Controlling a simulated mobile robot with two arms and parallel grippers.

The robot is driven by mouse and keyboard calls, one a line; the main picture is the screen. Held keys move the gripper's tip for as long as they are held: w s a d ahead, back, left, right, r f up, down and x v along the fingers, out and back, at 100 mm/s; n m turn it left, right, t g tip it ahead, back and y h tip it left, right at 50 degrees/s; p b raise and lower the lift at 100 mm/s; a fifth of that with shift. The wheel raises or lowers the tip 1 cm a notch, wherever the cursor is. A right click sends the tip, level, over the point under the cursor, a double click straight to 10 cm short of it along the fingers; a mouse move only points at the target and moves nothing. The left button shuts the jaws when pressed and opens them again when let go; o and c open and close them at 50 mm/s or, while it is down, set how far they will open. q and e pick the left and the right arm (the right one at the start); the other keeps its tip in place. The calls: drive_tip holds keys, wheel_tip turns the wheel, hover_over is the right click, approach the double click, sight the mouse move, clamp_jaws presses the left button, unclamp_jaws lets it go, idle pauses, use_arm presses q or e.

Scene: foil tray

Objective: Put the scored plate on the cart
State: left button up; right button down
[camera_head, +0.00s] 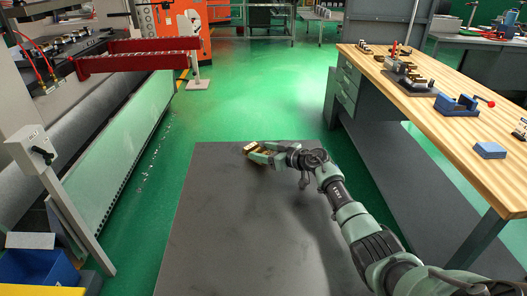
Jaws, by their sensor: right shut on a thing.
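My right gripper (262,154) is shut on a small brass-coloured piece (249,147), which I take to be the scored plate. It is too small for me to make out any score lines. The piece is at the far edge of a broad dark grey flat top (215,225), which looks like the cart. I cannot tell whether the piece touches the top or is held just above it. The fingers hide part of the piece. My left gripper is not in view.
A wooden workbench (455,130) at right holds a blue vise (456,104), a blue block (490,150) and small metal parts. At left are a long machine (115,140), a grey box on a post (30,145) and a blue bin (35,268). Green floor (260,90) lies open ahead.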

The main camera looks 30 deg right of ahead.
drive_tip(key=shift+c, duration=1.9)
unclamp_jaws()
drive_tip(key=shift+s+a+f, duration=0.1)
drive_tip(key=shift+s+f, duration=0.05)
drive_tip(key=shift+f, duration=0.45)
drive_tip(key=shift+r, duration=0.3)
drive_tip(key=v, duration=0.3)
drive_tip(key=p+v, duration=0.1)
drive_tip(key=v, duration=0.3)
drive_tip(key=r+p+v, duration=0.1)
drive_tip(key=v, duration=0.3)
drive_tip(key=shift+w, duration=0.2)
drive_tip(key=shift+s+d+r, duration=0.2)
drive_tip(key=shift+s+r, duration=0.05)
drive_tip(key=shift+s, duration=0.35)
